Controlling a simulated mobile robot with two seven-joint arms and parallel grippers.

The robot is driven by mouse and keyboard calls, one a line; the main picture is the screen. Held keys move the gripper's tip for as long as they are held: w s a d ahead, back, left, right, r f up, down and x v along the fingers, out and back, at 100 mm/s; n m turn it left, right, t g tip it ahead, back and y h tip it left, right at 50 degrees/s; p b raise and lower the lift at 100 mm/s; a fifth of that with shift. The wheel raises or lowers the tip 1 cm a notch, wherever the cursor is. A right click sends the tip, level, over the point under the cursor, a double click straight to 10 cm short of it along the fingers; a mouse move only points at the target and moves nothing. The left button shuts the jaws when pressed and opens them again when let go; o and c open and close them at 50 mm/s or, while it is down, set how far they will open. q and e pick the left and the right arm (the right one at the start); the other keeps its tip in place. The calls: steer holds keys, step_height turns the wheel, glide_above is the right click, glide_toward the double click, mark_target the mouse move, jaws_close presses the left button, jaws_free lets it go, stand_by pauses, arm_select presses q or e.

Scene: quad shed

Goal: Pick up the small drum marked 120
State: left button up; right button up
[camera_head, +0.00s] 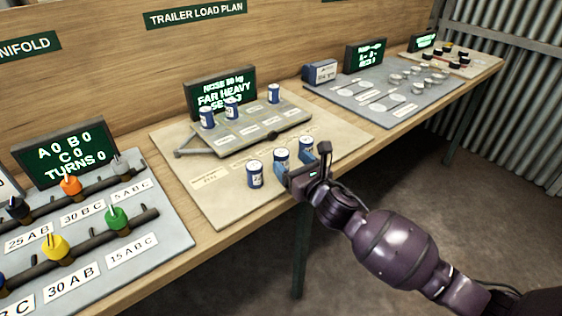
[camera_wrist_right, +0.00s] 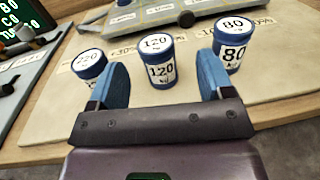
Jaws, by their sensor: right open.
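The small drum marked 120 (camera_wrist_right: 160,72), blue with a white label and white lid, stands upright on the tan board. It is the middle drum of the front row in the head view (camera_head: 281,157). My right gripper (camera_head: 303,160) is open at the board's front edge. In the right wrist view its two blue fingers (camera_wrist_right: 157,80) frame the 120 drum, which stands ahead of them, with gaps at both sides. Whether the fingertips reach level with the drum is hard to tell. My left gripper is not in view.
A drum marked 220 (camera_wrist_right: 89,64) stands left of the 120 drum, and one marked 80 (camera_wrist_right: 232,57) stands right, both close to the fingers. Behind is a flat grey trailer (camera_head: 250,130) with several drums on it. A valve panel (camera_head: 150,240) lies left.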

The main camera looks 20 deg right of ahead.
mark_target(286, 158)
steer(key=x, duration=0.4)
steer(key=shift+w+a+b, duration=0.1)
steer(key=shift+a+b, duration=0.15)
steer(key=shift+b, duration=0.15)
steer(key=shift+w, duration=0.3)
steer(key=c, duration=1.1)
steer(key=shift+o, duration=0.2)
steer(key=shift+r, duration=0.15)
